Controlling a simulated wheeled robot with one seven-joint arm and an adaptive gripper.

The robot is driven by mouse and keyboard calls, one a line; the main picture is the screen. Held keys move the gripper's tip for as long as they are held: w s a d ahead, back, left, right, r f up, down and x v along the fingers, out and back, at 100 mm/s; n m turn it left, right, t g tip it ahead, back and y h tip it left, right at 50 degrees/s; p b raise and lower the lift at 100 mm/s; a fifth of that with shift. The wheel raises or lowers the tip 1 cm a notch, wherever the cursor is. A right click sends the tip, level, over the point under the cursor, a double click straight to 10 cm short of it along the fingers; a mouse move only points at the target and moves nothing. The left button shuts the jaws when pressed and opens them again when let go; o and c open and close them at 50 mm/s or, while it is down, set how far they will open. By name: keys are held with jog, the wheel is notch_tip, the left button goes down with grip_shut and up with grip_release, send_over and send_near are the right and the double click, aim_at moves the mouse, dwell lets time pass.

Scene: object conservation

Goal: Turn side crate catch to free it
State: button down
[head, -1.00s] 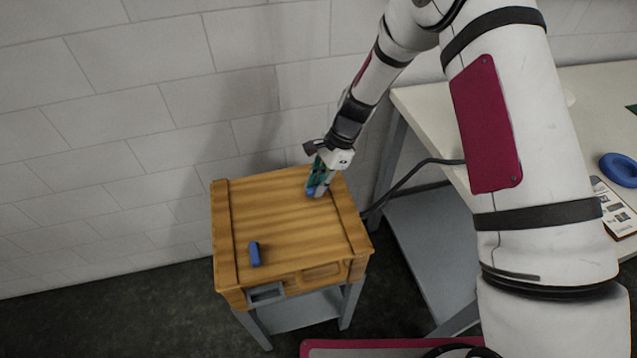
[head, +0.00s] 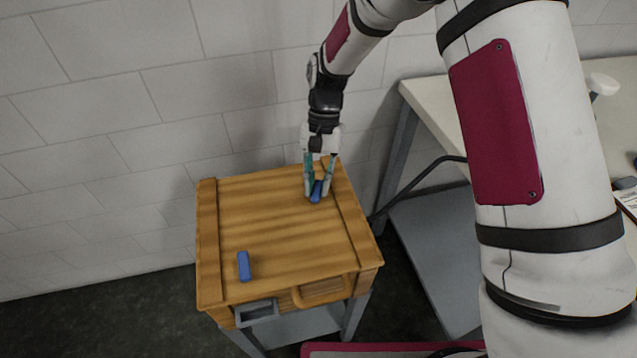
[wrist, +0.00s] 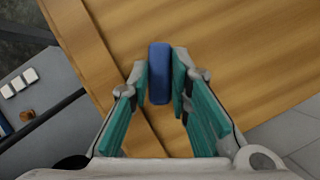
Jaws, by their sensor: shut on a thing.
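A wooden crate (head: 283,232) with a slatted lid stands on a small grey stand. Two blue catches lie on its top. The near catch (head: 243,266) is near the front left of the lid, untouched. The far catch (head: 316,192) is near the back right, between the fingers of my gripper (head: 318,193). In the wrist view the far catch (wrist: 159,73) is a blue bar lying lengthwise between the green finger pads. My gripper (wrist: 160,86) is shut on it from both sides. The underside of the catch is hidden.
The crate's front has a wooden handle (head: 322,291) and a grey bracket (head: 257,312). A pale table (head: 425,105) with a grey lower shelf stands to the right, near my arm. A brick wall (head: 150,115) is close behind. A black cable runs between crate and table.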

jog(key=n+h+b, duration=0.2)
jog(key=n, duration=0.3)
jog(key=shift+a, duration=0.1)
jog(key=shift+n, duration=0.3)
dwell(0.4)
jog(key=c, duration=1.5)
grip_release()
jog(key=shift+r, duration=0.15)
jog(key=v, duration=1.1)
jog(key=shift+w+a+r, duration=0.15)
jog(key=shift+a+r, duration=0.1)
jog(key=shift+r, duration=0.05)
